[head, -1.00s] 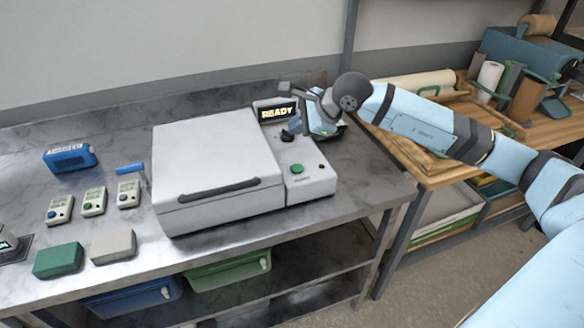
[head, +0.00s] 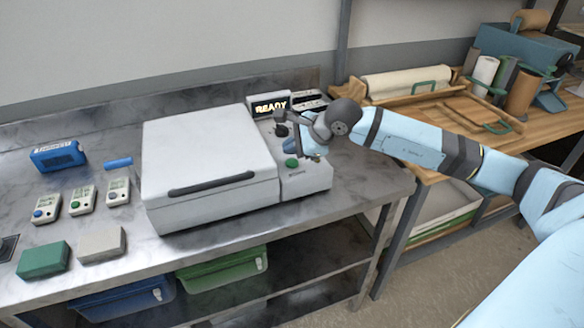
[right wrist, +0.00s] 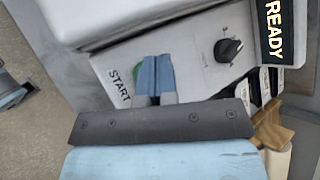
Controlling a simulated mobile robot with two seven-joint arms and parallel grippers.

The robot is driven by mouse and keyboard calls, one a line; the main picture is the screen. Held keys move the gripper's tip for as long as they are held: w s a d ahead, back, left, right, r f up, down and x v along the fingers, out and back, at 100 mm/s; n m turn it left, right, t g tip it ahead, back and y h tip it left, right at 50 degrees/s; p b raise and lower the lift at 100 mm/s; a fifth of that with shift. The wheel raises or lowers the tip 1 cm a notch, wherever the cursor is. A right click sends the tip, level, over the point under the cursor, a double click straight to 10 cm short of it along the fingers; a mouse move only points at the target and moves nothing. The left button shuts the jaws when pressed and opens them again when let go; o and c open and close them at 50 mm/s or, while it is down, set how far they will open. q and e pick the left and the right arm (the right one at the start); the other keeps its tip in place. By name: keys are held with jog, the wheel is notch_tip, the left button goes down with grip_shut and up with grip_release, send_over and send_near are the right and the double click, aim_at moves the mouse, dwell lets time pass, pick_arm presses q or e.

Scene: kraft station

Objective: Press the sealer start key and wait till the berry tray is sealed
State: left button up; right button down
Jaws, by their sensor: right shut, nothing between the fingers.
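The sealer (head: 208,160) stands on the metal bench with its pale lid shut; the berry tray is not visible. Its display (head: 270,105) reads READY, and it also shows in the right wrist view (right wrist: 274,30). The green start key (head: 291,162) is on the panel's front part. In the right wrist view the key (right wrist: 137,77) is partly hidden behind my right gripper (right wrist: 157,58), and the word START is printed beside it. My right gripper is shut and empty, its tips over the panel close to the key; I cannot tell whether they touch it. My left gripper is not in view.
A black knob (right wrist: 228,49) sits on the panel near the display. Small button boxes (head: 82,198), a blue device (head: 58,156), and green (head: 43,260) and grey (head: 102,245) blocks lie left of the sealer. A wooden bench (head: 450,120) with rolls stands at the right.

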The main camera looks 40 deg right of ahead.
jog(key=shift+f, duration=0.45)
dwell(0.6)
dwell(0.6)
dwell(0.4)
jog(key=shift+f+b, duration=0.45)
jog(key=shift+b, duration=0.35)
